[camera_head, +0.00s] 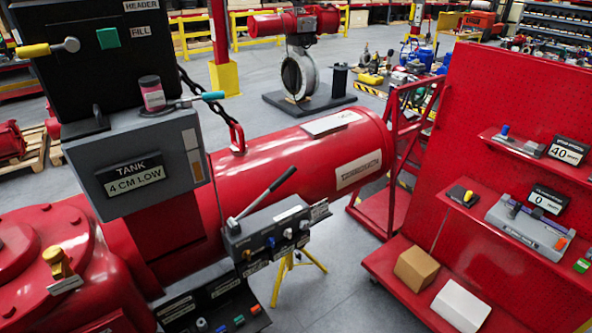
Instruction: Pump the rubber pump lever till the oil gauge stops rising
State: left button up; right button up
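A lever with a grey shaft and dark grip (268,193) rises up to the right from a dark control box (265,235) in the middle. Another lever with a teal grip (213,96) lies nearly level on top of a grey tank box (160,165). I cannot tell which is the rubber pump lever. The tank box carries a sign (136,175) reading "TANK 4 CM LOW" and a pale upright strip (192,153), perhaps the oil gauge. Its level is too small to read. Neither of my grippers shows.
A large red cylinder (290,160) lies behind the control box, which stands by a yellow tripod (286,275). A red panel cart (520,110) at right has shelves with displays reading 40 and 0. A pink-labelled can (152,95) stands on the tank box.

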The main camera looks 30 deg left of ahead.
aim_at(287, 173)
jog(key=i, duration=2.85)
jog(key=u, duration=0.35)
